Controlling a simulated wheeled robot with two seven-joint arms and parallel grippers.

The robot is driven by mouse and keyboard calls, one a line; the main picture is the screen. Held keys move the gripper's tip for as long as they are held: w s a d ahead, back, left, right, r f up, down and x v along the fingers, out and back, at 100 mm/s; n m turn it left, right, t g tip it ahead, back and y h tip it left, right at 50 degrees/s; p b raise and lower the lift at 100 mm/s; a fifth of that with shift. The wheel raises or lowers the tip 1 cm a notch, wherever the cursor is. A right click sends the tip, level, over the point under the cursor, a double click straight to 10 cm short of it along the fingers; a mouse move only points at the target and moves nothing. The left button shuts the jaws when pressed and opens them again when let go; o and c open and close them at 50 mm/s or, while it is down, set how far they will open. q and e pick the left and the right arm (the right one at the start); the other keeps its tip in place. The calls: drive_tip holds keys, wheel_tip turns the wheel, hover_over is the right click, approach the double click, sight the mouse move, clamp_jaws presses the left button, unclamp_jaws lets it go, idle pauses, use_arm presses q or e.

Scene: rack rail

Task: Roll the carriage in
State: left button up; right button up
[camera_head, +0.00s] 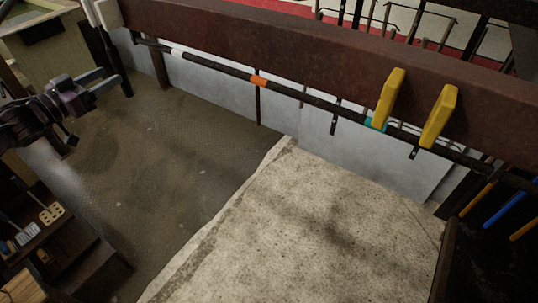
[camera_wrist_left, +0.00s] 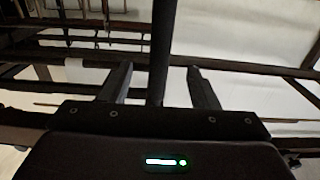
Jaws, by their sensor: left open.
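A dark rail (camera_head: 215,65) runs along the front of a red-brown beam (camera_head: 300,45) in the head view. It carries a white band, an orange band (camera_head: 258,81) and a teal band (camera_head: 375,124). A pale block (camera_head: 108,14) sits at the beam's left end with a dark bar (camera_head: 117,68) hanging below it; it may be the carriage, but I cannot tell for sure. My left gripper (camera_head: 111,78) is open close to this bar. In the left wrist view, a dark upright bar (camera_wrist_left: 161,50) stands between the open fingers (camera_wrist_left: 160,82). My right gripper is not in view.
Two yellow upright pieces (camera_head: 388,97) (camera_head: 438,116) stand at the rail's right part. A shelf with small items (camera_head: 45,235) is at the lower left. Blue and orange handles (camera_head: 505,209) are at the right. A pale slab (camera_head: 300,230) lies below, with open floor (camera_head: 180,150) beside it.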

use_arm(q)
drive_tip(key=shift+x, duration=1.2)
drive_tip(key=shift+x, duration=1.2)
clamp_jaws()
